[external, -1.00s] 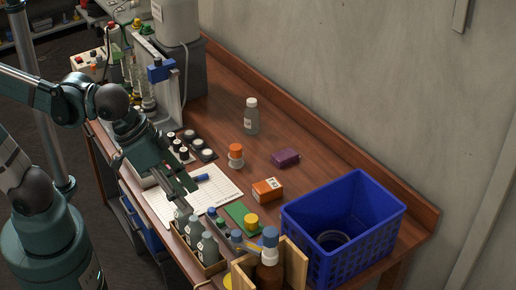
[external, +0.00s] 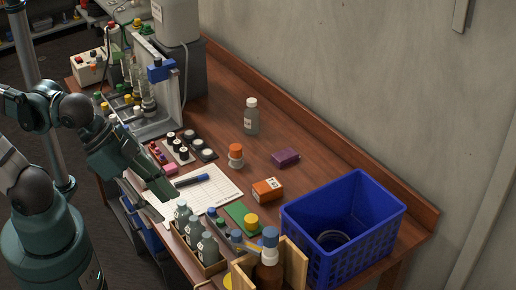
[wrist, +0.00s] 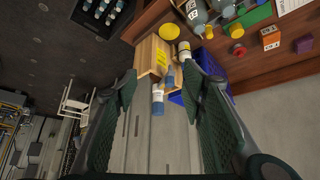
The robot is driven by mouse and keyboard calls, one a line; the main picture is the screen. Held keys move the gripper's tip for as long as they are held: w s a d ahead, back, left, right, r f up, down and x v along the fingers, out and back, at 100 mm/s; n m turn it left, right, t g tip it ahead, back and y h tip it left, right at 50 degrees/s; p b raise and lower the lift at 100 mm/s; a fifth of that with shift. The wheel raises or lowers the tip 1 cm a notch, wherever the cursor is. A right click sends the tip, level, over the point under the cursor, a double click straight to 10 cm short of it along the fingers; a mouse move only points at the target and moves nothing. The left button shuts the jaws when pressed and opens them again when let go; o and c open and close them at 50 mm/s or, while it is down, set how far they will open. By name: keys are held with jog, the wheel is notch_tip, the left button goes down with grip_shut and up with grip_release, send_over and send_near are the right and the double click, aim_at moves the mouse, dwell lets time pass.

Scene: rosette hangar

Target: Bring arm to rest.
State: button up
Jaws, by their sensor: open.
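My gripper (external: 168,203) is open and empty at the front left edge of the wooden bench (external: 318,150), beside the gridded paper sheet (external: 219,186). In the wrist view my gripper (wrist: 165,85) shows its two green fingers spread wide apart, with nothing held between them. The wrist view looks past the fingers to a wooden box with bottles (wrist: 153,55) and the floor.
A rack of grey bottles (external: 203,262) stands close to the right of my gripper. A blue crate (external: 365,233) is at the right end. An orange box (external: 267,190), a purple block (external: 286,157) and a clear bottle (external: 251,117) stand on the bench. Floor lies free left of the bench.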

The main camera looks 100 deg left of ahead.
jog(key=shift+f, duration=0.1)
jog(key=shift+f+b, duration=1.4)
jog(key=shift+b, duration=0.1)
